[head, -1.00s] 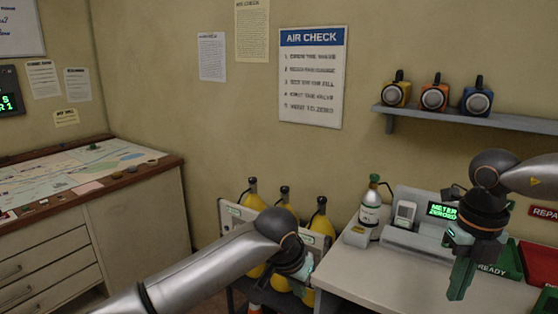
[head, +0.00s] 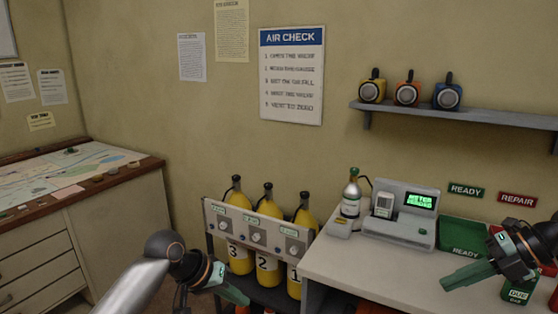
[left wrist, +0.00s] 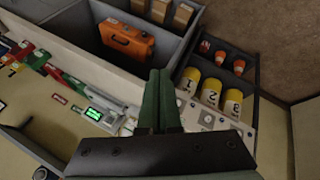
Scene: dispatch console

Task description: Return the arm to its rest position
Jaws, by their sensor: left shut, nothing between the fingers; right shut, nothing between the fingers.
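My left arm comes in from the lower left of the head view. Its green-fingered gripper (head: 236,296) is shut and empty, low in front of the cylinder rack. In the left wrist view the fingers (left wrist: 161,98) are pressed together with nothing between them. My right gripper (head: 466,277) is at the right of the head view, over the right part of the white counter. Its green fingers are shut and point left and down, in front of the green READY tray (head: 462,236).
Yellow numbered cylinders (head: 240,262) stand in a rack with a grey panel (head: 257,232). The counter (head: 345,262) holds a small white-and-green cylinder (head: 351,197) and a meter (head: 420,200). A map table (head: 75,180) stands at left. The left wrist view shows an orange case (left wrist: 127,37).

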